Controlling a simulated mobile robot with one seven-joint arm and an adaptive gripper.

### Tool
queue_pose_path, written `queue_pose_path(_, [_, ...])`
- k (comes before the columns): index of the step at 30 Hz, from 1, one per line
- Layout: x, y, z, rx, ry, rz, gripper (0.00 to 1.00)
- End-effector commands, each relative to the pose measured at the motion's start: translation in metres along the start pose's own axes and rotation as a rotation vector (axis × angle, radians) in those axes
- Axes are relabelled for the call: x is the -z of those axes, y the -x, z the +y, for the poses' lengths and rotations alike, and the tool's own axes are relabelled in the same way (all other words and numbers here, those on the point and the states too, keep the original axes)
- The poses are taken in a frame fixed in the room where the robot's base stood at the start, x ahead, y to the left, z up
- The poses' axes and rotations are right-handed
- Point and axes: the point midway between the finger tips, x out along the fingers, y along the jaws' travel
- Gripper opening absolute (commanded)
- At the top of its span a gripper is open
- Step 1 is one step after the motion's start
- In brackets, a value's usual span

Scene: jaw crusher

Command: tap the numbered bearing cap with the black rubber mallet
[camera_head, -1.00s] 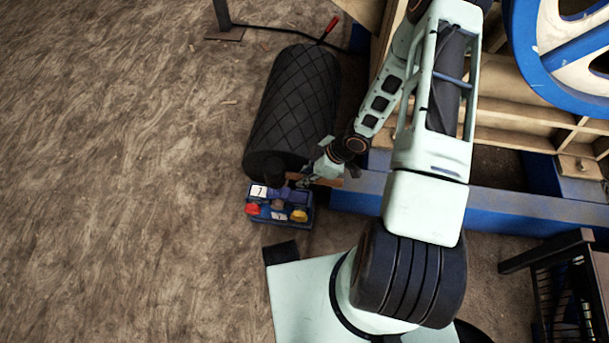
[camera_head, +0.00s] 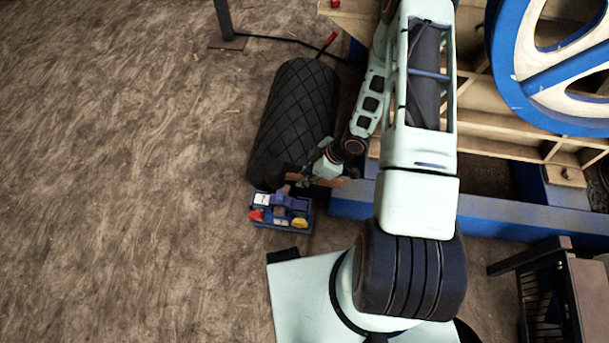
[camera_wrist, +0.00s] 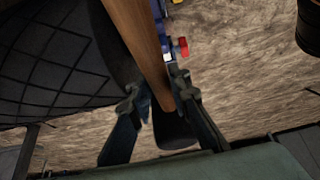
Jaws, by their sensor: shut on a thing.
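My gripper (camera_head: 317,179) is shut on the wooden handle of the mallet (camera_head: 298,178). In the wrist view, the handle (camera_wrist: 141,40) runs from the top edge down between my two fingers (camera_wrist: 158,103). A dark shape at the handle's left end in the head view looks like the mallet head, hard to tell from the black roller behind it. A blue block with white number labels (camera_head: 281,213) and red and yellow parts lies just below that end. It is partly hidden by the handle in the wrist view. I cannot tell which labelled part is the bearing cap, nor whether the mallet touches it.
A large black roller with a diamond pattern (camera_head: 298,105) lies just above the blue block. A blue beam (camera_head: 480,208) and a blue-rimmed wheel (camera_head: 500,60) stand to the right. A dark rack (camera_head: 545,300) is at lower right. The brown floor at left is clear.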

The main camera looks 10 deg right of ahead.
Motion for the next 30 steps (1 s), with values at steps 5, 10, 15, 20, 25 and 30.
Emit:
queue_pose_path(5, [0.009, 0.016, 0.001, -0.003, 0.002, -0.002, 0.00])
queue_pose_path(10, [0.010, 0.017, 0.002, -0.004, 0.000, -0.003, 0.00])
queue_pose_path(15, [0.009, 0.017, 0.002, -0.004, 0.001, -0.002, 0.00])
queue_pose_path(20, [0.010, 0.018, 0.002, -0.005, 0.001, -0.002, 0.00])
queue_pose_path(25, [0.009, 0.017, 0.002, -0.005, 0.001, -0.001, 0.00])
queue_pose_path(30, [0.000, 0.003, 0.001, -0.004, -0.005, 0.054, 0.00])
